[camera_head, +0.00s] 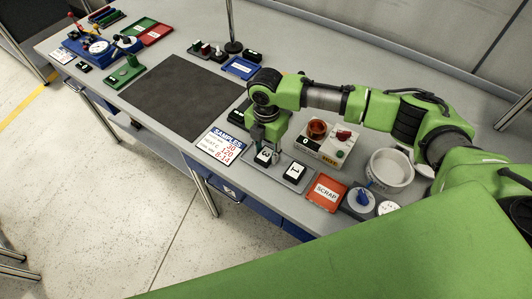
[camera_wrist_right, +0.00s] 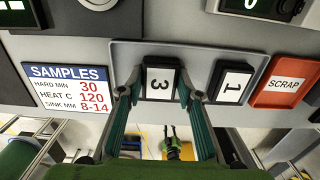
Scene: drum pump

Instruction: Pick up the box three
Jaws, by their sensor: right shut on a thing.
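Box three is a small black box with a white label reading 3 (camera_head: 264,157). It shows in the right wrist view (camera_wrist_right: 160,83) at the left part of a grey tray (camera_wrist_right: 203,56). Box one (camera_head: 292,172), with a white label reading 1, stands to its right on the same tray. My right gripper (camera_head: 260,148) comes down over box three. In the right wrist view its two green fingers (camera_wrist_right: 158,95) sit on either side of the box, shut on it. I cannot tell whether the box touches the tray. My left gripper is not in view.
A SAMPLES card (camera_head: 218,146) lies left of the tray. A red SCRAP tray (camera_head: 325,193) is to its right, with a white bowl (camera_head: 388,180) beyond. The dark mat (camera_head: 180,95) is bare.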

